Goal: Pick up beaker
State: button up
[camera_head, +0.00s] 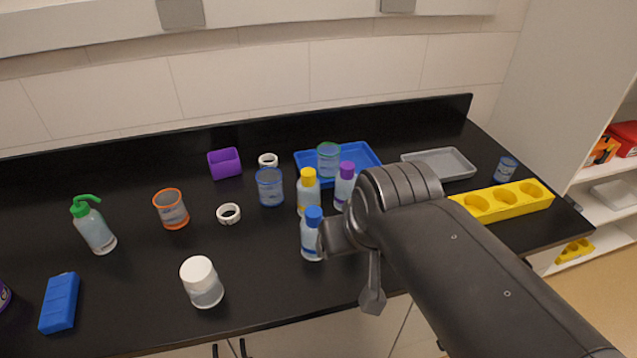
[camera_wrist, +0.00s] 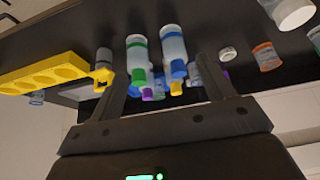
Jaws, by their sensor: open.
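Several clear beakers stand on the black bench: one with an orange rim (camera_head: 171,208) at left, one with a blue rim (camera_head: 269,187) near the middle, one with a green rim (camera_head: 328,158) at the blue tray, and a small blue-marked one (camera_head: 506,168) at far right. The orange-rimmed beaker also shows in the wrist view (camera_wrist: 267,56). My gripper (camera_wrist: 166,62) is open, its two fingers apart with nothing held between them. Bottles show in the gap beyond the fingers. In the head view my arm hides most of the gripper.
Bottles with blue (camera_head: 312,236), yellow (camera_head: 308,192) and purple (camera_head: 345,185) caps stand close by my arm. A yellow holed rack (camera_head: 543,202) and grey tray (camera_head: 459,165) are at right. A white-capped jar (camera_head: 202,283) stands near the front edge.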

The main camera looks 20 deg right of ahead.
aim_at(268, 174)
jog(key=shift+c, duration=0.2)
jog(key=w+a+f+t, duration=0.2)
jog(key=w+a+t, duration=0.1)
jog(key=w, duration=0.7)
jog(key=w+a+f+t, duration=0.1)
jog(key=w+a+t, duration=0.2)
jog(key=w, duration=0.7)
jog(key=w+a+f+t, duration=0.2)
jog(key=w+a+t, duration=0.1)
jog(key=w, duration=0.6)
jog(key=f, duration=0.5)
jog(key=w+f, duration=0.1)
jog(key=f, duration=0.1)
jog(key=shift+f, duration=0.4)
jog(key=shift+x, duration=3.45)
jog(key=shift+r, duration=0.1)
jog(key=shift+c, duration=0.5)
jog(key=c, duration=0.6)
